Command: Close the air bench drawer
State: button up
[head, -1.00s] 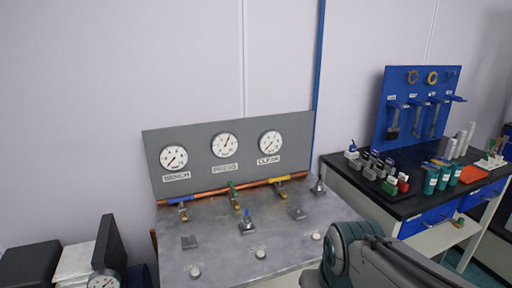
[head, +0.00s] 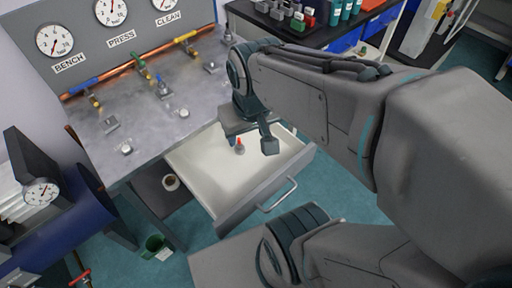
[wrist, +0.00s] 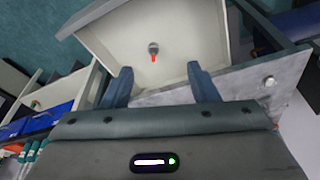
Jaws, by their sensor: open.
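The air bench drawer (head: 196,163) is pulled out from under the grey metal bench top (head: 150,112). Its inside is white, and its grey front carries a bar handle (head: 279,195). A small grey item with a red tip (head: 240,147) stands in it. My gripper (head: 251,146) is above the drawer, near its right side in the head view, with its fingers apart and nothing between them. Contact with the drawer cannot be told.
Gauges and valves line the back panel (head: 75,38). A black-topped table (head: 300,35) with small bottles stands beyond.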

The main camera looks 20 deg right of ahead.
aim_at(229, 187)
jog(key=k, duration=1)
jog(key=u, duration=1.1)
jog(key=i, duration=0.8)
jog(key=z, duration=1.25)
